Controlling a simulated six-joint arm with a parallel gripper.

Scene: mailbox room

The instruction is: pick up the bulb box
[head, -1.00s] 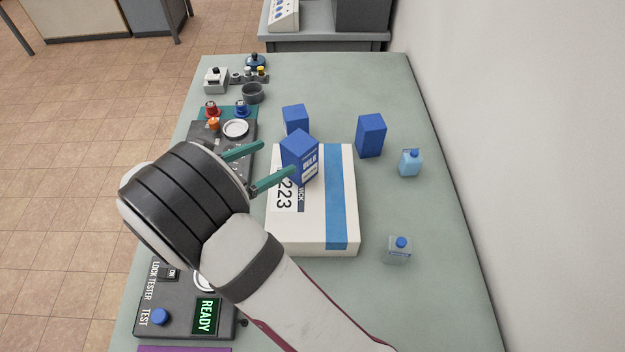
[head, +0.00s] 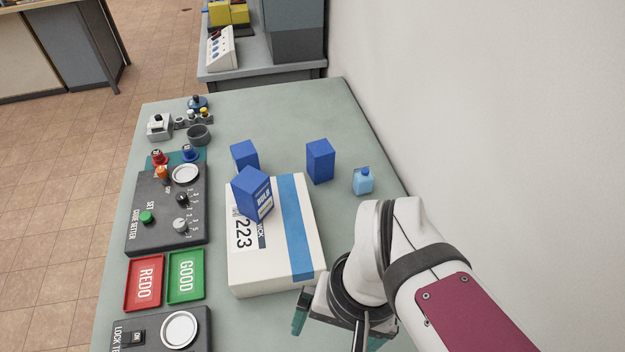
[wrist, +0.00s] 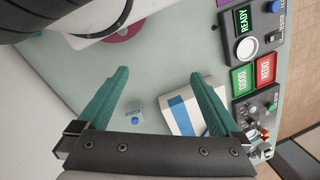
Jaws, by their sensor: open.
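The bulb box (head: 253,193), blue with a white printed label reading BULB, stands on the far left part of a white parcel (head: 265,265) in the head view. The parcel has a blue stripe and the number 223. My gripper (head: 300,314) is at the lower right in the head view, near the parcel's front right corner and well apart from the bulb box. In the wrist view my gripper (wrist: 158,74) shows two teal fingers spread wide with nothing between their tips. The parcel's striped part (wrist: 185,115) shows by one finger there; I cannot make out the bulb box.
Two plain blue boxes (head: 245,154) (head: 320,161) stand behind the parcel. Red and green trays (head: 143,283) (head: 186,276) and a control panel (head: 165,220) line the left.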

